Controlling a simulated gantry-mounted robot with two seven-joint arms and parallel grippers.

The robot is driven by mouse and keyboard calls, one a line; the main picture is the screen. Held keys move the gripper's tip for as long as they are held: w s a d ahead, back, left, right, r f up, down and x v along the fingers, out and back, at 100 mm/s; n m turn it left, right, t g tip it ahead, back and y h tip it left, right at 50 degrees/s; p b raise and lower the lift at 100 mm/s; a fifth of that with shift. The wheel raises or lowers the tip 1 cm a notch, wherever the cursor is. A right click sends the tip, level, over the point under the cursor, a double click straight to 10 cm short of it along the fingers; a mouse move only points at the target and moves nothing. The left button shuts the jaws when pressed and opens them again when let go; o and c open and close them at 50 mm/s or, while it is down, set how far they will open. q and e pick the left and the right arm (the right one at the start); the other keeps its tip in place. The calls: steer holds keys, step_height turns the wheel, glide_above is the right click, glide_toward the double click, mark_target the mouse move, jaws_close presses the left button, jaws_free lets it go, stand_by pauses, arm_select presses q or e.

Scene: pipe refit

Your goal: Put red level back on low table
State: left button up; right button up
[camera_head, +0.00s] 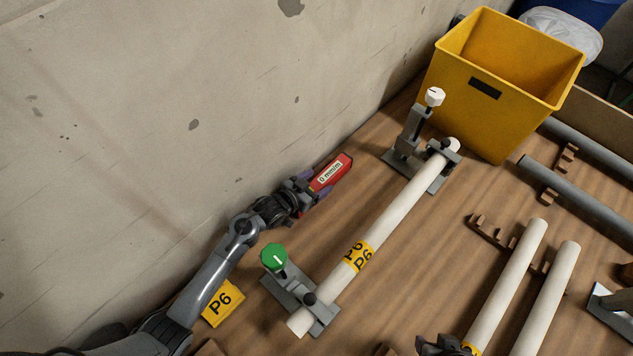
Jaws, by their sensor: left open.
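The red level (331,172), with a white label reading "0 mm/m", lies on the brown wooden table top (375,285) close to the concrete wall. My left gripper (309,187) is at the level's near end, with its purple-tinted fingers open on either side of that end. Whether the fingers touch the level cannot be told. A dark jointed part at the bottom edge, beside a white pipe, looks like my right gripper (446,346). It is cut off by the frame, and its jaws cannot be made out.
A white pipe marked P6 (395,210) rests in two grey clamps, one with a green knob (274,257), one with a white knob (434,97). A yellow P6 card (222,302) lies by my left forearm. A yellow bin (500,85) stands behind. More pipes (507,285) lie right.

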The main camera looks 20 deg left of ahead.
arm_select(q)
steer(key=p+v, duration=0.9)
steer(key=v, duration=0.1)
steer(key=shift+s+r+p, duration=0.1)
steer(key=shift+r+p, duration=0.15)
steer(key=shift+p, duration=0.1)
steer(key=shift+s+a+r+p, duration=0.1)
steer(key=shift+s+a+p, duration=0.25)
steer(key=shift+s+p, duration=0.25)
arm_select(e)
step_height(320, 180, up, 11)
steer(key=shift+r, duration=0.15)
arm_select(q)
steer(key=shift+s, duration=0.15)
arm_select(e)
steer(key=shift+s, duration=0.15)
